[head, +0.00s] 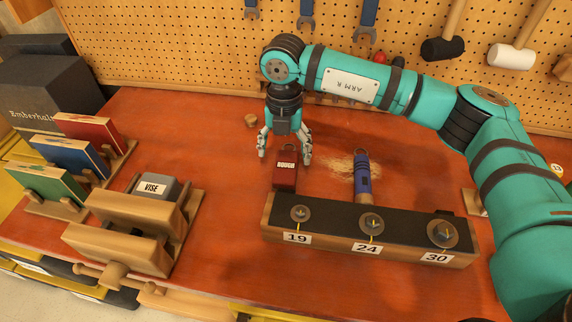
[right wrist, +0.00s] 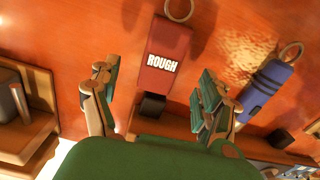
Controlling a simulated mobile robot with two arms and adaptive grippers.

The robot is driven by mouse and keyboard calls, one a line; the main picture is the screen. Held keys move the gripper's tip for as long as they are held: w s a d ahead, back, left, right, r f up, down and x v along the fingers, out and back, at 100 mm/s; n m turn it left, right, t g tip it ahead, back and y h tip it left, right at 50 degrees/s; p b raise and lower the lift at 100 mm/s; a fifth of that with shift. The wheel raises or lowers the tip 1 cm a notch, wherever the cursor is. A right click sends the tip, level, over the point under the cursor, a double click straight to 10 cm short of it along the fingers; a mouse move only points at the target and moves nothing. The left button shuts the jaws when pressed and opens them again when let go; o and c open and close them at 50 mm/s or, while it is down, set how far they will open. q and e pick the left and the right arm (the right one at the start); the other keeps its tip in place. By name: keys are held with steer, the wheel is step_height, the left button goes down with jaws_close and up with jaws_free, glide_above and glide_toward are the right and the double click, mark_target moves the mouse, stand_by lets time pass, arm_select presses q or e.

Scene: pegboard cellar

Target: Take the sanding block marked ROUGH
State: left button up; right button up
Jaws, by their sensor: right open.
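The sanding block marked ROUGH (head: 285,172) is dark red with a white label and a ring at its far end. It lies on the orange-red bench (head: 220,230), just behind the black-topped socket holder. In the right wrist view the block (right wrist: 165,62) shows ahead, between and beyond the fingertips. My right gripper (head: 285,157) points down over the block with its fingers apart, one to each side in the head view. In the right wrist view its open fingers (right wrist: 157,92) hold nothing. My left gripper does not show.
A blue cylinder with a ring (head: 362,182) lies right of the block, near wood shavings (head: 345,167). The socket holder (head: 400,225) labelled 19, 24, 30 stands in front. A wooden vise (head: 120,245) and several upright boards (head: 88,132) are left. Bare bench lies between vise and block.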

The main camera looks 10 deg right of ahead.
mark_target(286, 165)
steer(key=shift+f, duration=0.5)
steer(key=f+p, duration=0.1)
steer(key=f, duration=0.1)
steer(key=f+p, duration=0.1)
steer(key=shift+d+f, duration=0.2)
steer(key=shift+f, duration=0.6)
